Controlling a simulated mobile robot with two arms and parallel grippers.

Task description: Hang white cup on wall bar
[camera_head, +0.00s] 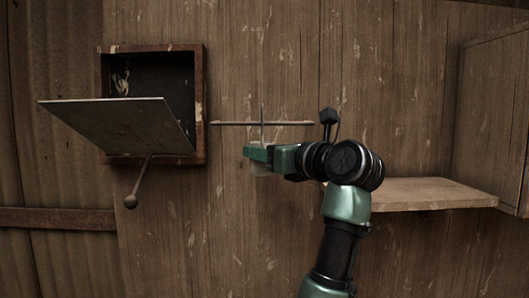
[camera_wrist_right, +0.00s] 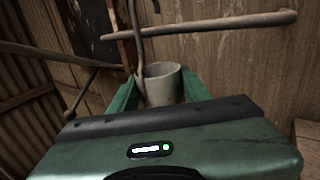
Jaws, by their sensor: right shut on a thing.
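The wall bar (camera_head: 230,123) is a thin horizontal rod on the plank wall; it also crosses the upper part of the right wrist view (camera_wrist_right: 220,25). My right gripper (camera_head: 257,152) is just below the bar. It is shut on the white cup (camera_wrist_right: 163,72), which stands roughly upright between the green fingers. In the head view only a pale lower part of the cup (camera_head: 262,170) shows under the gripper. A thin upright piece crosses the bar above the gripper; I cannot tell whether it belongs to the cup. My left gripper is not in view.
A wall box (camera_head: 200,100) with a tilted flap (camera_head: 120,122) and a ball-ended lever (camera_head: 131,201) is left of the bar. A wooden shelf (camera_head: 430,193) is at the right, beside a cabinet (camera_head: 490,110). The wall under the bar is bare.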

